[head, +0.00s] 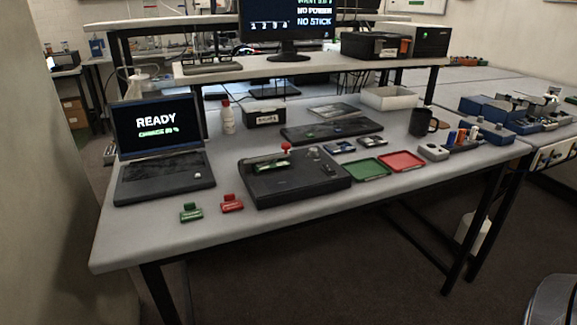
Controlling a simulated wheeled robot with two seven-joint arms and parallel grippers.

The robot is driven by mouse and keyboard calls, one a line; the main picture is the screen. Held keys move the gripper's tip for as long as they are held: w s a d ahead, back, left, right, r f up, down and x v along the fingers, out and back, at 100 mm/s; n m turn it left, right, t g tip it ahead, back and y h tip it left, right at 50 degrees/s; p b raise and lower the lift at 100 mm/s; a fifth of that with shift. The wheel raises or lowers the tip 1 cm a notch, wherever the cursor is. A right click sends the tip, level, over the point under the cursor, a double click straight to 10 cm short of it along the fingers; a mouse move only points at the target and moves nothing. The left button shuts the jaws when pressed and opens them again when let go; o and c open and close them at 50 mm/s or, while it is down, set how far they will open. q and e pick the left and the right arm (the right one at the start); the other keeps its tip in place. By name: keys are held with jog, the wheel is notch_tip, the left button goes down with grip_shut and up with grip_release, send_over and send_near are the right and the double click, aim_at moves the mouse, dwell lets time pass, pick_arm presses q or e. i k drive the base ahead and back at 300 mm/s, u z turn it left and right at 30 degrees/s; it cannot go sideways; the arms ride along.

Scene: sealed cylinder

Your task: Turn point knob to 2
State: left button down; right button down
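A flat black device (325,187) sits near the middle of the grey table. A small red knob (286,147) stands up at its back edge, and a small greyish knob-like part (314,153) is to the right of it. A green piece (272,165) lies on the device's top. Which part is the point knob, and what number it points to, is too small to tell. The monitor (290,25) on the shelf shows the digits 1 2 3 4 beside words that seem to read "NO POWER" and "NO STICK". Neither of my grippers is in view.
A laptop (155,140) reading "READY" stands at left. A green tagged piece (190,213) and a red one (232,204) lie at front. Green (368,169) and red (402,161) trays, a black panel (330,131) and a mug (421,123) are right or behind.

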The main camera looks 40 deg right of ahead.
aim_at(313, 150)
jog(key=z, duration=1.3)
